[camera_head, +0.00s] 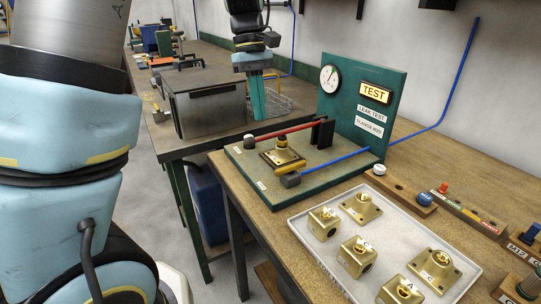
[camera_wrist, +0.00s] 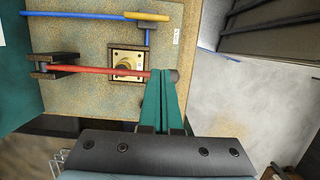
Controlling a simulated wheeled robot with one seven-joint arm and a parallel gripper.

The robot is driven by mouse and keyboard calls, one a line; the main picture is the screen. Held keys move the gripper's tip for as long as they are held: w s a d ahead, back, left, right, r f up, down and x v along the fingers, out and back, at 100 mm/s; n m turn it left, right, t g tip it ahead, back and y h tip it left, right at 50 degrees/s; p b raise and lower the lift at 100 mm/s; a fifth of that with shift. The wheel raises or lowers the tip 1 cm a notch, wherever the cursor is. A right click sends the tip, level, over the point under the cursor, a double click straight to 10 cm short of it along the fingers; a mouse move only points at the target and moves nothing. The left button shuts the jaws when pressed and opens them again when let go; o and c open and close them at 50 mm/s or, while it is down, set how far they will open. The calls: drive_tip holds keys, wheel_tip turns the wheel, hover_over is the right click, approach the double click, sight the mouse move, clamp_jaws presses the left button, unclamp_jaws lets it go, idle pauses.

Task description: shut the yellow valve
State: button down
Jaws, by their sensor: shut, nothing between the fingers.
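The yellow valve lever (camera_wrist: 147,16) is at the top of the wrist view. It lies roughly in line with the blue pipe (camera_wrist: 85,14), above a small grey block (camera_wrist: 148,36). In the head view the lever is small, by the grey block (camera_head: 290,181) at the pipe's near end. My gripper (camera_wrist: 166,72) is shut and empty. Its teal fingertips are by the red pipe's (camera_wrist: 110,70) grey end, apart from the yellow lever. In the head view my gripper (camera_head: 258,112) points down beyond the green test board (camera_head: 325,175).
A brass fitting (camera_wrist: 126,62) sits on the board between the pipes. The green gauge panel (camera_head: 375,85) rises behind. A white tray (camera_head: 315,250) of brass parts stands in front on the bench. A dark box (camera_head: 205,105) is at the left.

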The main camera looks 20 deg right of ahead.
sight(291, 169)
drive_tip(key=p+x, duration=0.1)
drive_tip(key=x, duration=0.8)
drive_tip(key=shift+s+p, duration=0.1)
drive_tip(key=shift+p, duration=0.25)
drive_tip(key=s, duration=0.1)
drive_tip(key=s+p, duration=0.1)
drive_tip(key=s, duration=0.1)
drive_tip(key=shift+d+f, duration=0.3)
drive_tip(key=shift+f, duration=0.05)
drive_tip(key=shift+s+d+f+p, duration=0.15)
drive_tip(key=shift+s+p, duration=0.15)
drive_tip(key=shift+s, duration=0.2)
drive_tip(key=shift+n, duration=0.4)
